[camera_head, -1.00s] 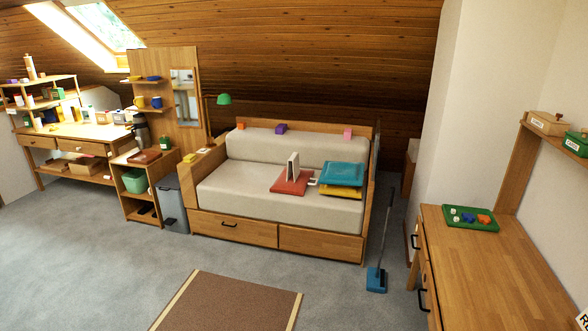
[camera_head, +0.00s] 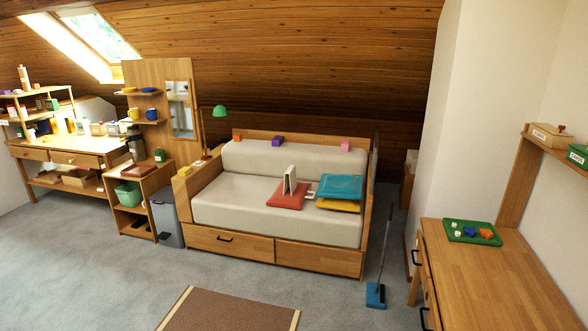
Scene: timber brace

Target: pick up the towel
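No thing in view can be clearly told as the towel. On the sofa seat (camera_head: 235,205) lie a flat teal piece (camera_head: 341,186) on top of a yellow piece (camera_head: 338,205), and a flat red piece (camera_head: 287,198) to their left. I cannot tell whether any of these is cloth, a cushion or a towel. A white upright object (camera_head: 290,179) stands on the red piece. Neither of my grippers is in view.
A brown rug (camera_head: 232,312) lies on open grey carpet (camera_head: 90,270) before the sofa. A blue-headed floor sweeper (camera_head: 375,295) stands right of the sofa. A wooden desk (camera_head: 500,280) with a green tray (camera_head: 471,232) is at right. A grey bin (camera_head: 167,220) and workbench (camera_head: 80,143) are left.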

